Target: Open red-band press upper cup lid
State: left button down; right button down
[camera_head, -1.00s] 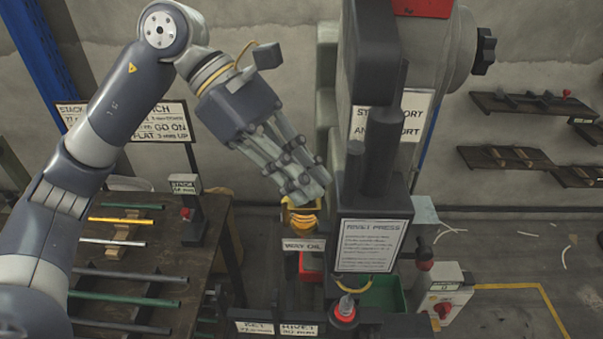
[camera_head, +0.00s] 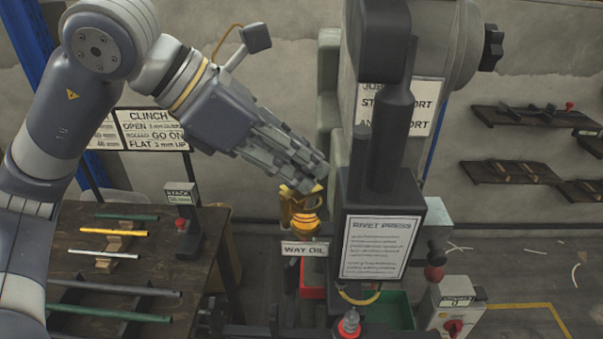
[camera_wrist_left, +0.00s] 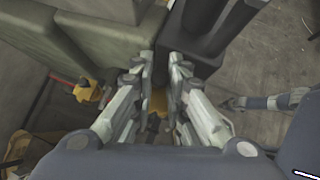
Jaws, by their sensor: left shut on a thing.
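The rivet press (camera_head: 345,100) stands in the middle of the head view; its red band is out of frame now. A yellow-orange oil cup (camera_head: 304,222) sits at its left side above a WAY OIL label (camera_head: 304,249). Its brass lid (camera_head: 291,206) seems tilted up above the cup, partly hidden by the fingers. My left gripper (camera_head: 312,180) reaches down from the upper left and is shut on the lid. In the left wrist view a brass patch (camera_wrist_left: 158,103) shows between the fingers. I cannot make out my right gripper.
A dark table (camera_head: 150,265) with coloured rods stands at the left. A second yellow fitting (camera_wrist_left: 88,91) is left of the fingers in the wrist view. A control box (camera_head: 455,310) stands right of the press.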

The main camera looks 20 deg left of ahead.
pick_arm(q)
jog(key=n+t+y+b, duration=0.1)
jog(key=n, duration=0.1)
jog(key=a+n+t+y+b, duration=0.1)
jog(key=n+t+y, duration=0.1)
jog(key=n, duration=0.1)
jog(key=shift+w, duration=0.2)
jog(key=n+y, duration=0.1)
jog(key=n+y+b, duration=0.1)
jog(key=n, duration=0.1)
jog(key=shift+a+t, duration=0.2)
jog(key=shift+t, duration=0.1)
jog(key=shift+a+n+y+b, duration=0.25)
jog(key=shift+n+y+b, duration=0.6)
jog(key=shift+n, duration=0.35)
jog(key=shift+r+n, duration=0.1)
jog(key=shift+n, duration=0.2)
jog(key=c, duration=1.6)
grip_release()
jog(key=shift+o, duration=0.2)
jog(key=shift+y, duration=0.25)
jog(key=shift+s, duration=0.1)
